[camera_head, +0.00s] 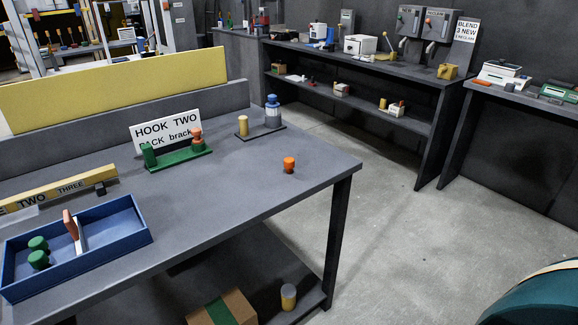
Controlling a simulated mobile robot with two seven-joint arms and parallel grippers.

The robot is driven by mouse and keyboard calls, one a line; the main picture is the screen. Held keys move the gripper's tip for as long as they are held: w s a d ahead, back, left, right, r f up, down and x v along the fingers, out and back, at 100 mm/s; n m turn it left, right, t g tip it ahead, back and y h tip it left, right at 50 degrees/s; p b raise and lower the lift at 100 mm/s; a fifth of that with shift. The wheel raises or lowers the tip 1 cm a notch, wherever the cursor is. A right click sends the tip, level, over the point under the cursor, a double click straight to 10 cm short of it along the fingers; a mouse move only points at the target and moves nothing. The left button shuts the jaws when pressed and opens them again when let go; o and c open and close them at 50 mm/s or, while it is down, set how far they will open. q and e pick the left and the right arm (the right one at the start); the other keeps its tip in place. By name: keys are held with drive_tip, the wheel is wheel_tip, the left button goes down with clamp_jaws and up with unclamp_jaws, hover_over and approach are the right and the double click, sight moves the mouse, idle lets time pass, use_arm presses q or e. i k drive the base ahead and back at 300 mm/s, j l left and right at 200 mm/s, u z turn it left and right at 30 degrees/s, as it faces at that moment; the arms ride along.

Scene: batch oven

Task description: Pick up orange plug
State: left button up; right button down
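A small orange plug (289,164) stands upright by itself on the grey table (255,195), near its right end. Another orange piece (197,140) sits on a green base (180,158) in front of a white sign reading "HOOK TWO" (165,128). Neither of my grippers shows in the head view.
A blue tray (130,232) holding green pieces and an upright orange-brown and white piece is at the front left. A dark base with a yellow cylinder (243,125) and a blue-grey bottle (272,110) stands behind the orange plug. The tabletop around the plug is clear.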

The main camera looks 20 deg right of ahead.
sight(289, 161)
drive_tip(key=l, duration=0.9)
drive_tip(key=k+l, duration=0.1)
drive_tip(key=l, duration=0.85)
